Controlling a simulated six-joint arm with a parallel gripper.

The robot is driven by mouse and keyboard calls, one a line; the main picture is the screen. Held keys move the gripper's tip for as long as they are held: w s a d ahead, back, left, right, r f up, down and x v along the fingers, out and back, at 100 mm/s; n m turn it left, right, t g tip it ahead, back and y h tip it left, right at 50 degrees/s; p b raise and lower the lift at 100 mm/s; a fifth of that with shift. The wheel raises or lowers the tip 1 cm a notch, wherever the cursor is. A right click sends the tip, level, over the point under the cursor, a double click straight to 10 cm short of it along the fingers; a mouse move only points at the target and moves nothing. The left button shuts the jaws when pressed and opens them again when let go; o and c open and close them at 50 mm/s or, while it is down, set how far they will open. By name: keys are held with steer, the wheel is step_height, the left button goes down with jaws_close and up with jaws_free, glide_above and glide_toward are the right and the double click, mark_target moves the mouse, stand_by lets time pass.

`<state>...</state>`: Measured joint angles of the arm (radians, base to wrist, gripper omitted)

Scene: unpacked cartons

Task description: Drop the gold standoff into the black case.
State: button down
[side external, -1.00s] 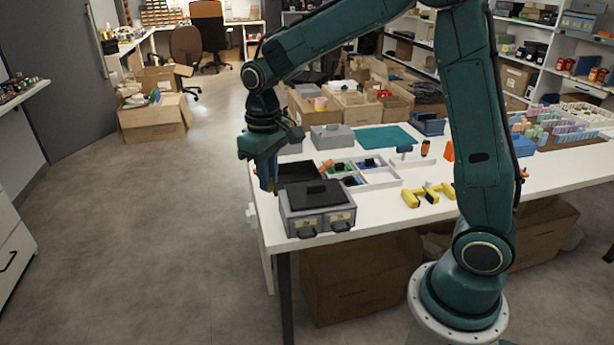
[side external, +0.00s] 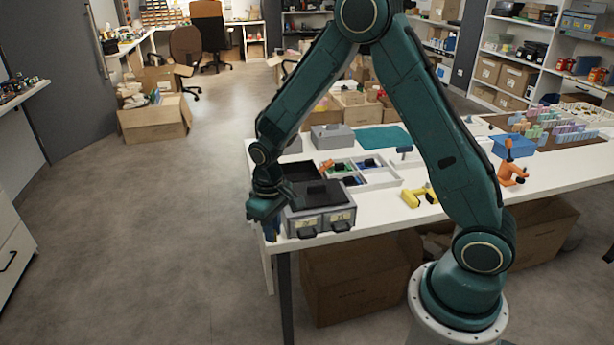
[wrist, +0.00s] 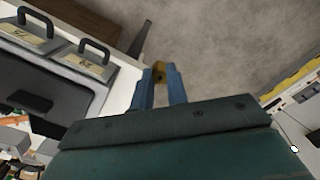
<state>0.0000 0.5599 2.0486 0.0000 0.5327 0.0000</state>
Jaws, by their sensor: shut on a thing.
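My gripper (side external: 271,232) is low at the table's near left corner, beside the grey two-drawer box. In the wrist view its blue fingers (wrist: 160,88) are shut on the gold standoff (wrist: 159,70), which shows small between the tips with floor behind it. The standoff is not clear in the side view. The black case (side external: 299,170) appears as a dark box on the table just behind the grey box, to the right of and beyond my gripper. My arm and the grey box hide part of it, and its inside is not clear.
The grey two-drawer box (side external: 321,213) with black handles stands close to my gripper; it also shows in the wrist view (wrist: 95,62). A white divided tray (side external: 378,178) and yellow pieces (side external: 418,197) lie to the right. Open floor lies left of the table.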

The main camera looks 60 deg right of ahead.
stand_by(0.5)
steer(key=w+d+r, duration=0.1)
steer(key=w+d, duration=0.7)
steer(key=d, duration=0.4)
steer(key=w+d+r, duration=0.1)
steer(key=w+d, duration=0.6)
steer(key=d, duration=1.5)
steer(key=shift+d+r, duration=0.2)
steer(key=shift+r, duration=0.25)
steer(key=shift+s+f, duration=0.1)
steer(key=shift+f, duration=0.1)
steer(key=shift+f, duration=2.85)
